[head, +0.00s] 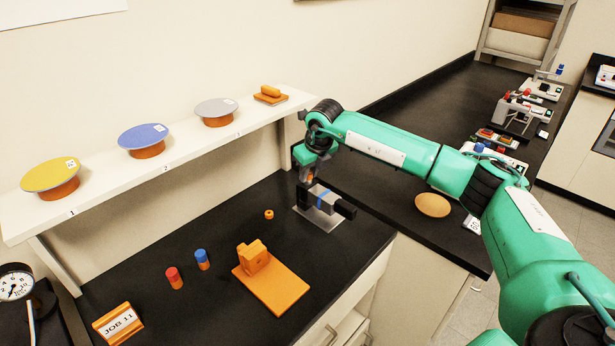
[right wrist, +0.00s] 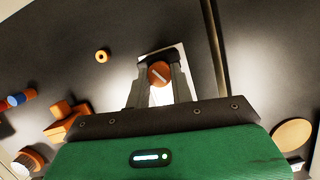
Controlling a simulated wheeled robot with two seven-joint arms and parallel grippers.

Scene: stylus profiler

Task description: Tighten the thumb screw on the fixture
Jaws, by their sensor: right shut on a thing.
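The thumb screw (right wrist: 158,74) shows as an orange round head with a pale line across it, in the right wrist view. My right gripper (right wrist: 159,78) is shut on it, one grey finger on each side. In the head view my right gripper (head: 307,178) points down over the fixture, a black body with a blue band (head: 325,197) on a pale metal plate (head: 318,217). The hand hides part of the fixture, and the screw's shank and seat are hidden. My left gripper is not in view.
An orange block on a plate (head: 278,288), an orange ring (head: 268,214), a red cylinder (head: 174,278) and a blue one (head: 202,260) lie on the black bench. A shelf (head: 95,193) with coloured discs is behind. A tan oval (head: 433,205) lies to the right.

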